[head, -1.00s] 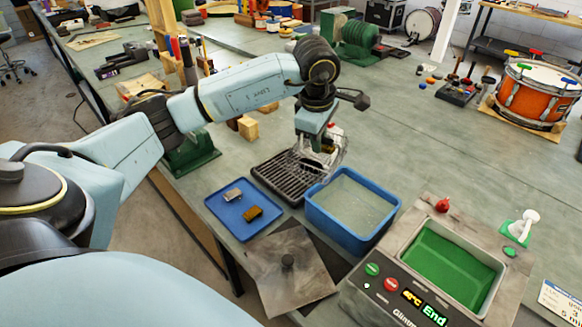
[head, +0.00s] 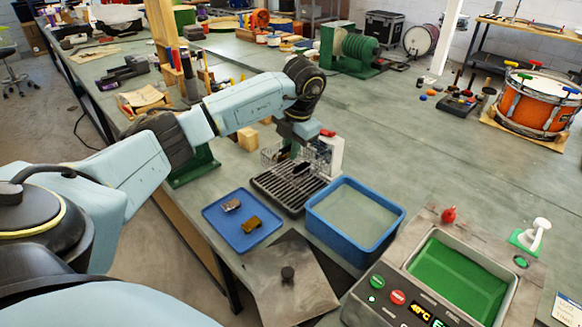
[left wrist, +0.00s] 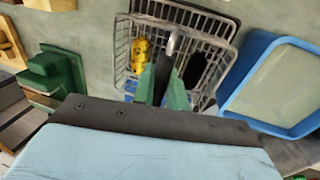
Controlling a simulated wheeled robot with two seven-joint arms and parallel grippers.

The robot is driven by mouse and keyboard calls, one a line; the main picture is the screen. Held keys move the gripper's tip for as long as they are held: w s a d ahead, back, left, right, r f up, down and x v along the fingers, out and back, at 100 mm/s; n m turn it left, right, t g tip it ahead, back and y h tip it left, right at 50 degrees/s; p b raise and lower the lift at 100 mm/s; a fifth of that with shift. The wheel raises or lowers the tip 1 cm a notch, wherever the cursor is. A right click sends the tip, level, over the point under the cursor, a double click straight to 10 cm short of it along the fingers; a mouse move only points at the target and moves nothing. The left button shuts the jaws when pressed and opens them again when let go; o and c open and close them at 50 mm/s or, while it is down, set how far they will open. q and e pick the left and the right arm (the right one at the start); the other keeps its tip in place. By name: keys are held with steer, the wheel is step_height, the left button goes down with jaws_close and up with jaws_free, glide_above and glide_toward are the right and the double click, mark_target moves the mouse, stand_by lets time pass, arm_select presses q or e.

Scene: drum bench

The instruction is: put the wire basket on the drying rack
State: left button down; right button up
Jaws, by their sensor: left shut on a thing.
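The wire basket (head: 272,154) is a light metal mesh. In the left wrist view the wire basket (left wrist: 122,62) holds a yellow piece (left wrist: 141,52) and a dark piece (left wrist: 195,70). My left gripper (head: 300,150) is shut on its upright handle; the green fingers (left wrist: 165,88) show in the wrist view. The drying rack (head: 288,192) is a dark slatted tray left of the blue tub. The basket is over the rack's back part; I cannot tell whether it touches. My right gripper is not in view.
The blue tub (head: 318,222) of liquid stands right of the rack. A blue tray (head: 226,232) with two small metal parts lies left in front. A grey lid (head: 315,292) with a knob and a machine with a green bath (head: 455,285) are nearer.

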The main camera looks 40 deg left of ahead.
mark_target(290, 166)
arm_select(q)
steer(key=shift+d+x, duration=0.25)
steer(key=shift+x, duration=0.85)
steer(key=shift+d+x, duration=0.2)
steer(key=shift+x, duration=0.95)
steer(key=shift+f, duration=0.1)
steer(key=shift+f, duration=0.15)
steer(key=c, duration=1.4)
jaws_free()
steer(key=shift+c, duration=0.2)
steer(key=v, duration=1.2)
steer(key=shift+p, duration=0.35)
